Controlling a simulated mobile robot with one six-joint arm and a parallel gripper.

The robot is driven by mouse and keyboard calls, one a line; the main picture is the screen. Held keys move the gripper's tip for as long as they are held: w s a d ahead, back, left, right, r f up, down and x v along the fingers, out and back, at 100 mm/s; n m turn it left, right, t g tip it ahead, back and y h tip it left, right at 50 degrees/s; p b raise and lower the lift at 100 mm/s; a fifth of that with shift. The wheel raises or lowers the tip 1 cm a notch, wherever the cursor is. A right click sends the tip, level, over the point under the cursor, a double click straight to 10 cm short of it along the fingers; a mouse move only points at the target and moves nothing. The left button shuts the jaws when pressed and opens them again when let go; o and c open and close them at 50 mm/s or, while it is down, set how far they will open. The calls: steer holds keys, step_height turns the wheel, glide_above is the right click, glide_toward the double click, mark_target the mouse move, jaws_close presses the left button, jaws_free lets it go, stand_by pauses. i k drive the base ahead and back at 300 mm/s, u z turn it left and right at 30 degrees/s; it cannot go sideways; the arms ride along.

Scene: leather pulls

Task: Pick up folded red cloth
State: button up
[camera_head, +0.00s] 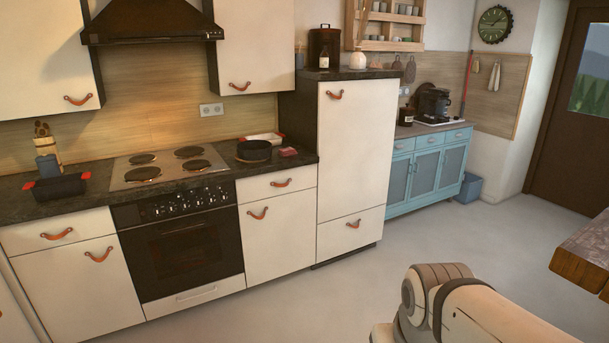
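A small dark red item that looks like the folded red cloth (289,152) lies on the dark counter (303,160), near its right end beside the tall white cabinet. It is just right of a black pan (254,152) and in front of a white dish with red ends (265,138). It is too small to make out its folds. Part of my arm shows at the bottom right, far from the counter. My gripper is not in view.
A stove (165,166) with several hotplates stands left of the pan, and a dark pot with red handles (56,188) is further left. A tall white cabinet (350,150) bounds the counter. A wooden table edge (585,255) is at right. The grey floor (330,290) is clear.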

mark_target(287, 151)
steer(key=z, duration=0.1)
steer(key=i, duration=1.85)
steer(key=u, duration=0.25)
steer(key=i, duration=2.5)
steer(key=u, duration=0.25)
